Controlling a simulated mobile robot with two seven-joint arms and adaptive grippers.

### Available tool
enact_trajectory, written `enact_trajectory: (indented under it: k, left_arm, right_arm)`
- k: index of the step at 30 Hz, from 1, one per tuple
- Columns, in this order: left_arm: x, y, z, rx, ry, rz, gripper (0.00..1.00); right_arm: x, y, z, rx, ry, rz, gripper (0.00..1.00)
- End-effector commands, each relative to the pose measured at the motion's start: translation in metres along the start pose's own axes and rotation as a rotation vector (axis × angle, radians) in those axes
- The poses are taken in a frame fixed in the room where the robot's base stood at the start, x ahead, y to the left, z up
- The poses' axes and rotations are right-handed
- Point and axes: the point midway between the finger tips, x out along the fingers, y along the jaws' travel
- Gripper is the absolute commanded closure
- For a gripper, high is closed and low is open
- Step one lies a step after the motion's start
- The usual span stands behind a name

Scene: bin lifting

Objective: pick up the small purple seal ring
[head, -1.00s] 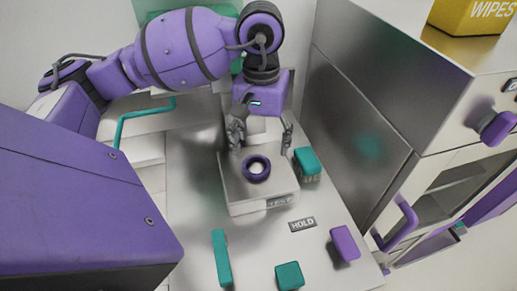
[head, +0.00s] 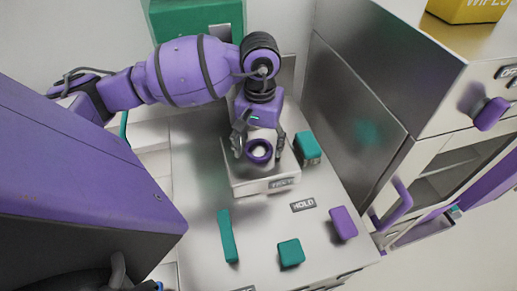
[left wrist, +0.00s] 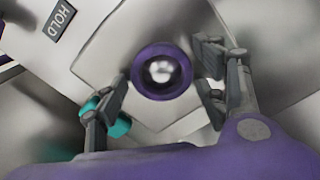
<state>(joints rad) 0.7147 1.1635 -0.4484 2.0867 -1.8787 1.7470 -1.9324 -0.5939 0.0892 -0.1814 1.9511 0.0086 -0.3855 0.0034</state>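The small purple seal ring (head: 250,156) lies on the pale raised block (head: 240,183) with a label on its front. A round shiny thing shows in the ring's opening. My left gripper (head: 259,147) is open over the block, with one finger on each side of the ring. In the left wrist view the ring (left wrist: 162,94) sits between the spread fingers (left wrist: 164,86), with a gap on both sides. No finger appears to touch it. My right gripper is not in view.
A teal block (head: 306,148) stands close to the right of the raised block. Nearer me are a long teal piece (head: 228,237), a teal block (head: 291,253), a purple block (head: 343,223) and a HOLD label (head: 303,205). A metal cabinet wall (head: 360,115) bounds the right side.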

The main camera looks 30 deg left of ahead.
Motion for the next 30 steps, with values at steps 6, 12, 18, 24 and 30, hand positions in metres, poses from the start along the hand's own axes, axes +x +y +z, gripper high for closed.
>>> enact_trajectory:
  k: [6,12,18,24,30]
  left_arm:
    - [0.0,0.0,0.0,0.0,0.0,0.001,0.68]
    - [0.0,0.0,0.0,0.0,0.0,0.001,0.69]
    - [-0.005,0.001,0.0,0.001,0.001,0.002,0.69]
    - [-0.028,0.0,-0.001,0.0,0.004,0.0,0.69]
    - [-0.067,0.018,0.024,0.008,0.005,0.003,0.69]
  right_arm:
    - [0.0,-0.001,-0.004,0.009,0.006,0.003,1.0]
    - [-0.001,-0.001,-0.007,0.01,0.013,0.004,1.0]
    - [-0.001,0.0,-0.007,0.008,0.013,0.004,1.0]
    - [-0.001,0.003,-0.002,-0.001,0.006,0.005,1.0]
    - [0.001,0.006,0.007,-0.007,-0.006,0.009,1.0]
